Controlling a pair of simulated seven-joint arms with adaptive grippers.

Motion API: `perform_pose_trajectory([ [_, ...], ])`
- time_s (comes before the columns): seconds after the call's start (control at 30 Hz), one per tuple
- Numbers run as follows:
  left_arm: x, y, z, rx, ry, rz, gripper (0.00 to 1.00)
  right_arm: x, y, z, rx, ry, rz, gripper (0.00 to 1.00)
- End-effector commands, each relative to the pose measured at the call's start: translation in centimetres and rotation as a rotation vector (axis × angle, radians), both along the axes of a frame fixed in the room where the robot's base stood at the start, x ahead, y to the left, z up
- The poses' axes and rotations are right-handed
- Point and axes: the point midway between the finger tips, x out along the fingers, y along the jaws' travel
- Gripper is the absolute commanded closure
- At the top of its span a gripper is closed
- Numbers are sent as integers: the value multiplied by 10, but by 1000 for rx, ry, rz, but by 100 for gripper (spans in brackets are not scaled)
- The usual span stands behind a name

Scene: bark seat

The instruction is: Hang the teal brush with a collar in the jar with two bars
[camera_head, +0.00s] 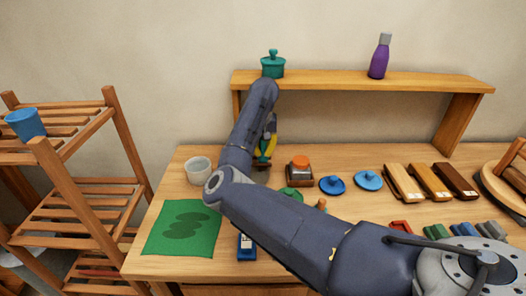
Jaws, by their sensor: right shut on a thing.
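My right arm reaches across the table from the lower right. Its gripper (267,140) is partly hidden behind my own arm, below the shelf's left part. It is shut on the teal brush (263,153), of which only a small teal part shows. The brush's collar and lower end are too small or hidden to make out. A whitish open jar (199,168) stands on the table to the left of the gripper. I cannot make out bars on it. My left gripper is not in view.
A wooden shelf (350,80) bears a teal lidded pot (272,68) and a purple bottle (380,57). A green mat (160,240) lies front left.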

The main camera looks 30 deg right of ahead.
Motion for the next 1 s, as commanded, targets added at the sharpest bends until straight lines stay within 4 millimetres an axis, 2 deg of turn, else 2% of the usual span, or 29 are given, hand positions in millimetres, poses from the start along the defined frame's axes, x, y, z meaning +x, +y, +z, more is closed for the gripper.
perform_pose_trajectory([
  [0.77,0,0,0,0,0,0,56,0,0,-10,1,1,0,100],
  [0.8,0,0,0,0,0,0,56,0,0,-9,1,-1,0,86],
  [1.0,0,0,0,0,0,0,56,0,0,-9,1,1,0,66],
])
